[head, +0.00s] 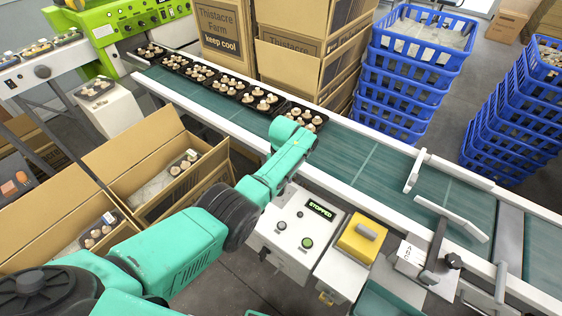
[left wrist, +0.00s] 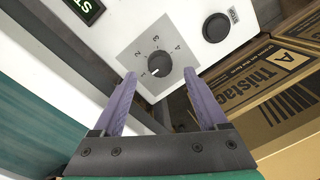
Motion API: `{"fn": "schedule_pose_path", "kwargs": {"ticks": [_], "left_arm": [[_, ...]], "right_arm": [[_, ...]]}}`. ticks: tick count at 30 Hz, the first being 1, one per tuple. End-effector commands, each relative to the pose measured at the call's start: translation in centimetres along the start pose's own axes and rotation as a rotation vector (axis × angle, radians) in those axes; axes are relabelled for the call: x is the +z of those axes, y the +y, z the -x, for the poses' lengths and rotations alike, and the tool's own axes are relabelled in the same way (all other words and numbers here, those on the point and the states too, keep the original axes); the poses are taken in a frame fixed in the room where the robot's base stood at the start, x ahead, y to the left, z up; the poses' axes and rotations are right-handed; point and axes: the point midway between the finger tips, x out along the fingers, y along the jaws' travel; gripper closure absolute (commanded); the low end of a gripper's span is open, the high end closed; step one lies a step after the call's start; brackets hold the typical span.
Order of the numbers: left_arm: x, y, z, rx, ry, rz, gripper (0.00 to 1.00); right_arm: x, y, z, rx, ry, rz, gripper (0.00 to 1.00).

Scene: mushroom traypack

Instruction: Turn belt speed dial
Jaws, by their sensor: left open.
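The belt speed dial (left wrist: 158,65) is a round dark knob on a grey plate marked 1 to 4, in the left wrist view. Its white mark points toward the 1. My left gripper (left wrist: 165,100) has two purple fingers spread apart, with the dial ahead between them; I cannot tell whether either touches it. The white control box (head: 295,240) stands beside the belt in the head view, its display (head: 320,209) reading STOPPED. My left arm covers part of the box there and hides the gripper's fingertips. My right gripper is not in view.
A second black knob (left wrist: 216,27) sits near the dial. The green belt (head: 360,165) carries several mushroom trays (head: 228,84). A yellow block (head: 361,240) stands right of the box. Cardboard cartons (left wrist: 268,88) lie close at the right in the wrist view. Blue crates (head: 400,90) stand behind.

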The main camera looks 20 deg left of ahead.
Motion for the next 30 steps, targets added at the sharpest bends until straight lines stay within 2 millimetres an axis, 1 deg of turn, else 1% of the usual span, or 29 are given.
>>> {"fn": "schedule_pose_path", "kwargs": {"ticks": [1, 2, 6, 9, 12, 17, 28, 30], "left_arm": [[0.0, 0.1, 2.0, 0.005, 0.002, -0.001, 0.24], [0.0, 0.1, 3.0, 0.005, 0.003, 0.000, 0.24], [0.0, 0.2, 6.8, 0.006, 0.003, 0.000, 0.24], [0.0, 0.1, 9.0, 0.004, 0.002, -0.001, 0.24], [0.0, 0.1, 10.4, 0.002, 0.001, 0.000, 0.24], [0.0, 0.0, 11.1, 0.000, 0.000, 0.000, 0.24], [0.0, 0.0, 11.0, 0.000, 0.000, -0.001, 0.24], [0.1, -0.2, 10.5, 0.006, -0.001, -0.008, 0.24]], "right_arm": [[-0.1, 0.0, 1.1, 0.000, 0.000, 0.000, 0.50], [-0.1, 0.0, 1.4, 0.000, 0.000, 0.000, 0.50], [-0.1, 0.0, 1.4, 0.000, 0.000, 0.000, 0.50], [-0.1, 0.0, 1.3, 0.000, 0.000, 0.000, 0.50], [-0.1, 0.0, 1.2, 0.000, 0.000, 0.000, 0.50], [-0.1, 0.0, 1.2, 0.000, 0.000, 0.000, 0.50], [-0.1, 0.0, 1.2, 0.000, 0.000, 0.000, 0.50], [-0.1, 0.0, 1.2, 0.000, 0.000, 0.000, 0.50]]}}
